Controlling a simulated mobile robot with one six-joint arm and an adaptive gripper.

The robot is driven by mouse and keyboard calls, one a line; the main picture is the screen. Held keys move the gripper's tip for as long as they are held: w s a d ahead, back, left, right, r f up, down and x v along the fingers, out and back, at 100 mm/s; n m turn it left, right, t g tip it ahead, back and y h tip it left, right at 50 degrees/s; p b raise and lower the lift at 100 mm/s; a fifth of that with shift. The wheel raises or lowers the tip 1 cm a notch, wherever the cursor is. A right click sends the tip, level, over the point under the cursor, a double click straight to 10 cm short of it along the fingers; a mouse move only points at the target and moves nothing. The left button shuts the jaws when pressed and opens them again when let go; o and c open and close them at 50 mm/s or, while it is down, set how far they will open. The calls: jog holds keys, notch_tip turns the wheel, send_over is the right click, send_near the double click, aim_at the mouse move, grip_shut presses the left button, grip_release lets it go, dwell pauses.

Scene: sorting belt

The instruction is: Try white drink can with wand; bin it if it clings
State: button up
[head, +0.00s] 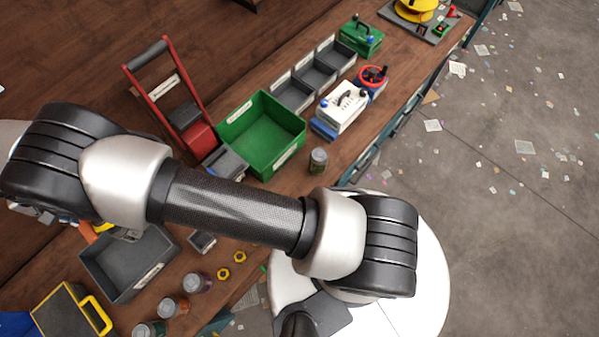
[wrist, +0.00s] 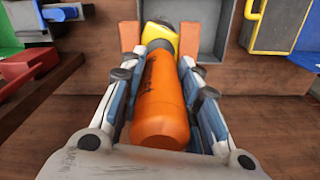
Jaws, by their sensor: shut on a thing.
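In the wrist view my gripper (wrist: 167,110) is shut on the wand (wrist: 160,112), a thick orange handle with a yellow and black far end. The wand lies lengthwise between the fingers, its far end between two orange blocks (wrist: 131,36). In the head view my arm hides the gripper, and orange (head: 87,232) shows at the arm's lower edge. A grey-looking can (head: 318,161) stands alone by the bench's right edge. More cans (head: 197,283) stand in a row at the lower left. I cannot tell which is the white drink can.
A green bin (head: 286,157) stands mid-bench beside small grey bins (head: 292,94). A red-framed stand (head: 201,138) is left of it. A grey tray (head: 150,272), a yellow-edged box (head: 70,312) and yellow nuts (head: 239,257) lie at lower left. Bare wood surrounds the lone can.

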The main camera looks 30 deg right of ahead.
jog(key=shift+r+p, duration=0.4)
jog(key=shift+r, duration=0.55)
jog(key=shift+f, duration=0.15)
dwell(0.3)
jog(key=shift+f+b, duration=1)
jog(key=shift+f, duration=0.4)
